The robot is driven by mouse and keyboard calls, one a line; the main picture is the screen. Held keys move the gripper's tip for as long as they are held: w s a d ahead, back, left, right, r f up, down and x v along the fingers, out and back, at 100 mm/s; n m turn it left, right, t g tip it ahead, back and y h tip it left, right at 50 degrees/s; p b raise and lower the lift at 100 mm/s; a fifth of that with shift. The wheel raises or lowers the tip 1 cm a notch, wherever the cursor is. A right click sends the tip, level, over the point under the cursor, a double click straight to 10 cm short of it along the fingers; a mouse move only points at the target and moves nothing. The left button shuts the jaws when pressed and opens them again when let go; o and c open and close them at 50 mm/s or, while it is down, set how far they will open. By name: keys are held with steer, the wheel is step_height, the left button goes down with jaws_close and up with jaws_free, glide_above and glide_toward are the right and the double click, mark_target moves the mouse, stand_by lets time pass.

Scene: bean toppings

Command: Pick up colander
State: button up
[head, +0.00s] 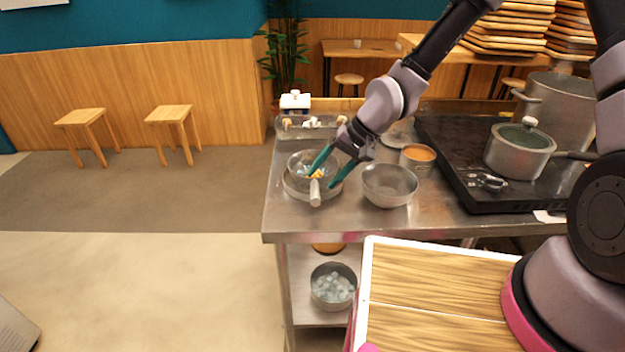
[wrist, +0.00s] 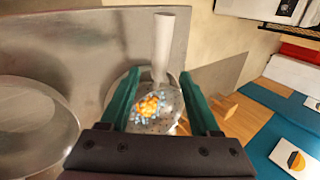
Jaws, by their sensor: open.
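The colander (head: 299,163) is a round metal strainer with a pale handle that points toward the front. It sits on or in a wider metal dish (head: 298,192) at the left end of the steel counter. Small blue and orange bits lie inside it. My gripper (head: 324,172) is open, with teal fingers just above the colander's right side and handle. In the wrist view, the colander (wrist: 170,118) and its upright pale handle (wrist: 164,48) show between the open fingers (wrist: 160,92). I cannot tell whether the fingers touch it.
An empty metal bowl (head: 389,187) stands close to the right on the counter (head: 300,222). A can with orange contents (head: 417,157) is behind it. A black stove (head: 462,168) with a lidded pot (head: 518,152) is farther right. A bowl of ice-like pieces (head: 333,287) sits on the lower shelf.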

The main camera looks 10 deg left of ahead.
steer(key=x, duration=0.8)
steer(key=shift+w+f, duration=0.15)
jaws_close()
